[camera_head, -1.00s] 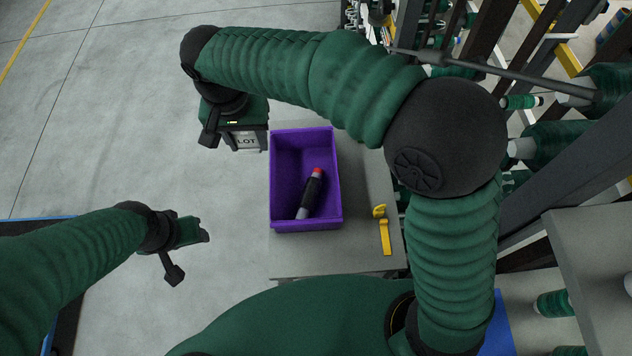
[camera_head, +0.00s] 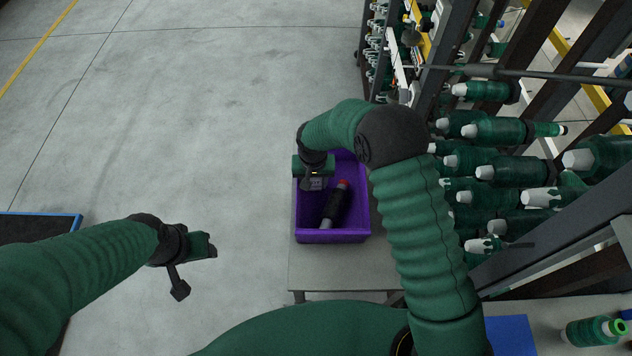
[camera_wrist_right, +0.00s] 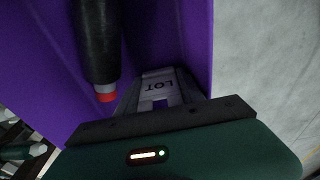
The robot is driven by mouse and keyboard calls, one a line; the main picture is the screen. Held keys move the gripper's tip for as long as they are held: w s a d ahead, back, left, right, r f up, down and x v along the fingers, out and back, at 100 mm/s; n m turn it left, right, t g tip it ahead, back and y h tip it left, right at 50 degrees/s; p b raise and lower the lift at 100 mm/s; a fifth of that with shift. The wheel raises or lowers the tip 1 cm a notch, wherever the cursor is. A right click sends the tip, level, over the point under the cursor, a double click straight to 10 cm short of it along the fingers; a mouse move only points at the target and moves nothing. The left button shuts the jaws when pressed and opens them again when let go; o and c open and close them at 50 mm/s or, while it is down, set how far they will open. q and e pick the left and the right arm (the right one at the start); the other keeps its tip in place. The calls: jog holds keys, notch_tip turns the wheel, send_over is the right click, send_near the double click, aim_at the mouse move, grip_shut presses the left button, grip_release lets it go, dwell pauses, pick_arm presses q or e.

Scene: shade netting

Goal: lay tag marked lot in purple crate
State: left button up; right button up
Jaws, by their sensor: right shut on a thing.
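The purple crate (camera_head: 330,237) stands on a grey table, and its wall also shows in the right wrist view (camera_wrist_right: 40,75). My right gripper (camera_head: 316,186) is down inside the left part of the crate. It is shut on the tag marked LOT (camera_wrist_right: 158,86), a pale grey piece with dark letters. The gripper hides part of the tag, and I cannot tell whether the tag touches the crate floor. My left gripper (camera_head: 208,246) is over the floor, left of the crate and apart from it; its jaws are too small to read.
A black tool with a red end (camera_head: 334,205) lies in the crate, right of the tag; it also shows in the right wrist view (camera_wrist_right: 96,45). The grey table (camera_head: 340,270) has bare room in front. A rack of green spools (camera_head: 495,130) stands at right.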

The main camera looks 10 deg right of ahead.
aim_at(318, 188)
jog(key=shift+f, duration=0.25)
jog(key=shift+d, duration=0.2)
jog(key=o, duration=1.1)
jog(key=d, duration=0.2)
jog(key=shift+s+d+f, duration=0.1)
jog(key=shift+d+f, duration=0.05)
jog(key=shift+d, duration=0.2)
jog(key=shift+o, duration=1.1)
jog(key=shift+a, duration=1.15)
jog(key=shift+d, duration=0.75)
jog(key=shift+d+r, duration=0.1)
jog(key=shift+r, duration=0.4)
notch_tip(318, 188, up, 11)
jog(key=s+a, duration=0.1)
pick_arm(q)
jog(key=shift+d, duration=0.7)
pick_arm(e)
jog(key=s+d+r+n, duration=0.1)
jog(key=s+d, duration=0.3)
jog(key=s, duration=0.6)
jog(key=s+d+r+n+t, duration=0.1)
jog(key=s+d, duration=0.4)
jog(key=s, duration=0.5)
jog(key=shift+d, duration=0.15)
